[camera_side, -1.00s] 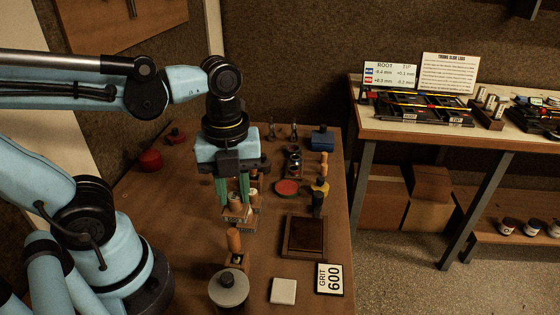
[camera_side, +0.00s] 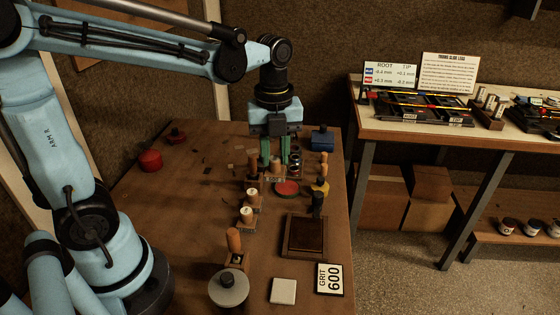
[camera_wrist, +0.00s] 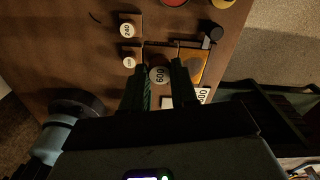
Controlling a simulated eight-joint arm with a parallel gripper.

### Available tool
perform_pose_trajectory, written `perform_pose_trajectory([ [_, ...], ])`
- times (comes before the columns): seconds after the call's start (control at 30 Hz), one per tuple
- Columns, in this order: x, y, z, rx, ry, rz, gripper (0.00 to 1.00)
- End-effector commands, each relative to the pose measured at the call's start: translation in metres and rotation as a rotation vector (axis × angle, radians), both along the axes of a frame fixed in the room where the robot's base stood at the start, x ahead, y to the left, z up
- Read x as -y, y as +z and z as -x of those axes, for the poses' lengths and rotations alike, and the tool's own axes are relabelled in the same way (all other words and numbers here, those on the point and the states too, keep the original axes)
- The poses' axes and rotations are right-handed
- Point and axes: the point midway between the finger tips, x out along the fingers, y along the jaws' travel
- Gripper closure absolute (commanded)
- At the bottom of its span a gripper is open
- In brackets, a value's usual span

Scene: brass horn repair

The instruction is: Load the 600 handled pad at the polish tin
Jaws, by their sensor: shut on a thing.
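My gripper (camera_side: 274,162) is shut on the 600 handled pad (camera_side: 275,178), a small block with a pale round handle, and holds it above the bench. In the wrist view the handle top marked 600 (camera_wrist: 158,75) shows between my fingers (camera_wrist: 161,66). The round red polish tin (camera_side: 287,188) is just right of and below the held pad in the side view. It also shows, cut off, at the top edge of the wrist view (camera_wrist: 172,2). I cannot tell whether the pad touches the tin.
Two other handled pads (camera_side: 252,197) (camera_side: 247,215) stand left of a dark framed block (camera_side: 290,234). A yellow tin (camera_side: 320,188) and blue box (camera_side: 322,140) are at right. A GRIT 600 card (camera_side: 329,279) and pale square (camera_side: 283,291) lie in front.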

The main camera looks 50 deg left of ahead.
Motion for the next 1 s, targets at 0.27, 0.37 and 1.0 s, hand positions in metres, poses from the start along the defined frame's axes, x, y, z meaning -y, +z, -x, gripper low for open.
perform_pose_trajectory([
  [0.27, -0.031, -0.018, -0.052, 0.000, 0.002, 0.000, 0.96],
  [0.37, -0.038, -0.023, -0.062, 0.000, 0.002, 0.000, 0.96],
  [1.0, -0.044, -0.068, -0.071, 0.000, 0.000, 0.000, 0.96],
])
